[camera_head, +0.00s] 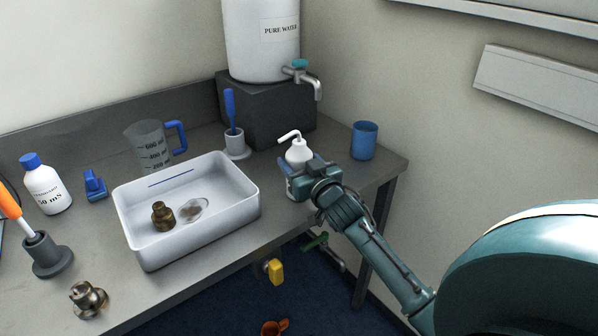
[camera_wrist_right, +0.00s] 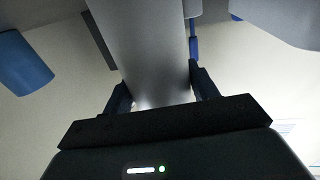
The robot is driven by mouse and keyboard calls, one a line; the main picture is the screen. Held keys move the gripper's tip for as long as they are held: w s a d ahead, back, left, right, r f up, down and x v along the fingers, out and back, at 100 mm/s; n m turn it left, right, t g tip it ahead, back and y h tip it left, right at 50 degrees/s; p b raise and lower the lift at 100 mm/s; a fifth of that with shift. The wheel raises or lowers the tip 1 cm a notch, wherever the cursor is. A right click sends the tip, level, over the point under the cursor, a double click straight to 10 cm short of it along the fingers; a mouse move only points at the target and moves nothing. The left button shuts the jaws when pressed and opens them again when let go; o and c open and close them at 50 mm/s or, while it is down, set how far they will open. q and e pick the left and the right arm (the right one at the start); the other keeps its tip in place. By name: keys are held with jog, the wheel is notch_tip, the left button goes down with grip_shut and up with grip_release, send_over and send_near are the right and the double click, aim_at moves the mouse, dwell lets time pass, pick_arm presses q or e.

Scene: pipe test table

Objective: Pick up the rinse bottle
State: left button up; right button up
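The rinse bottle (camera_head: 299,153) is white with a bent spout. It stands upright near the table's right front edge, its lower body partly hidden by my right gripper (camera_head: 303,176). In the right wrist view the bottle (camera_wrist_right: 140,45) is a pale shape filling the space between the fingers of my right gripper (camera_wrist_right: 160,92). I cannot tell whether the bottle's base is on the table. My left gripper is not in view.
A white tray (camera_head: 246,205) holding a brass fitting (camera_head: 162,215) is left of the bottle. A blue cup (camera_head: 364,140) stands to its right. A dark block (camera_head: 262,112) with a water tank (camera_head: 262,60) is behind it. The tap (camera_head: 312,80) overhangs nearby.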

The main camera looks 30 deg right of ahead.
jog(key=c, duration=0.6)
jog(key=shift+r, duration=0.15)
notch_tip(320, 180, up, 10)
jog(key=shift+f, duration=0.1)
jog(key=o, duration=0.5)
jog(key=shift+c, duration=0.2)
jog(key=c, duration=0.7)
